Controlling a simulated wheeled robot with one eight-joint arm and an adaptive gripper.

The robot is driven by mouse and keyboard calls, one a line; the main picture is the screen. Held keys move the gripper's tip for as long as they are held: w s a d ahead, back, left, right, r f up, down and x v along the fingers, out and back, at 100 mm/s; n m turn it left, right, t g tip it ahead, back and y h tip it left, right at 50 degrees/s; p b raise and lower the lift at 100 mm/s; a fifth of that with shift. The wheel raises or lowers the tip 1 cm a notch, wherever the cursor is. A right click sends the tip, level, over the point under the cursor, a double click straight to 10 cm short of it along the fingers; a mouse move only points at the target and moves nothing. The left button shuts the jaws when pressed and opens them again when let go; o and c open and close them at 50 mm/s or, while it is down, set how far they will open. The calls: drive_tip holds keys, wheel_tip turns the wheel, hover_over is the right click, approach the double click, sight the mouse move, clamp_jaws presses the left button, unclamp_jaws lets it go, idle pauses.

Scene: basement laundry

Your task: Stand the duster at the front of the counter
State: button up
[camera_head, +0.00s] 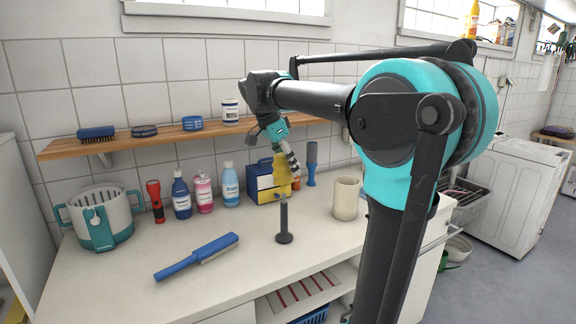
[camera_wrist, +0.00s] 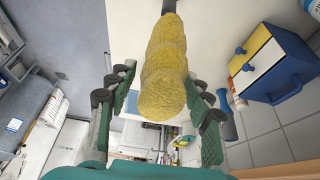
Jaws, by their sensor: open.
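The duster (camera_head: 284,215) stands upright on its round dark base on the counter, toward the front middle. Its dark handle rises to a yellow fluffy head, which is partly hidden by my gripper in the head view. In the wrist view the yellow head (camera_wrist: 163,75) fills the middle. My gripper (camera_wrist: 160,100) is open, its green-padded fingers on either side of the yellow head with gaps showing. It points down over the duster's top in the head view (camera_head: 287,163). The white counter (camera_head: 130,285) is bare around the duster's base.
A blue lint brush (camera_head: 198,257) lies left of the duster. A beige cup (camera_head: 346,198) stands to its right. Behind are a yellow-and-blue drawer box (camera_head: 265,184), several bottles, a red flashlight (camera_head: 155,200) and a caddy (camera_head: 100,217). A wooden shelf (camera_head: 170,137) runs above.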

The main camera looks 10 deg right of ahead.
drive_tip(key=v, duration=1.2)
